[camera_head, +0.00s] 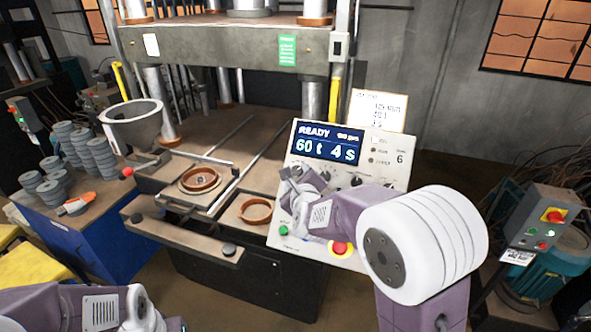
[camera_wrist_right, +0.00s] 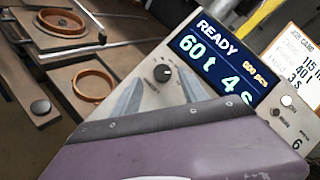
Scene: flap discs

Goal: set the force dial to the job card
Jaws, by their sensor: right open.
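The press control panel (camera_head: 402,178) has a blue display (camera_head: 327,145) reading READY, 60 t and 4 s. The job card (camera_head: 378,110) behind its upper right edge shows 40 t and 3 s in the right wrist view (camera_wrist_right: 301,60). A black dial (camera_wrist_right: 162,73) with a pointer mark sits below the display's left end; its label is too small to read. My right gripper (camera_wrist_right: 160,92) is open, its two fingers pointing at this dial, one on each side in the picture. Contact cannot be told. In the head view my right wrist (camera_head: 305,195) hides the dial.
A red stop button (camera_head: 341,248) and a green button (camera_head: 283,230) sit low on the panel. Another dark knob (camera_head: 356,180) is right of my wrist. Brown rings (camera_head: 256,211) lie on the press table to the left. A switch box (camera_head: 540,216) stands at right.

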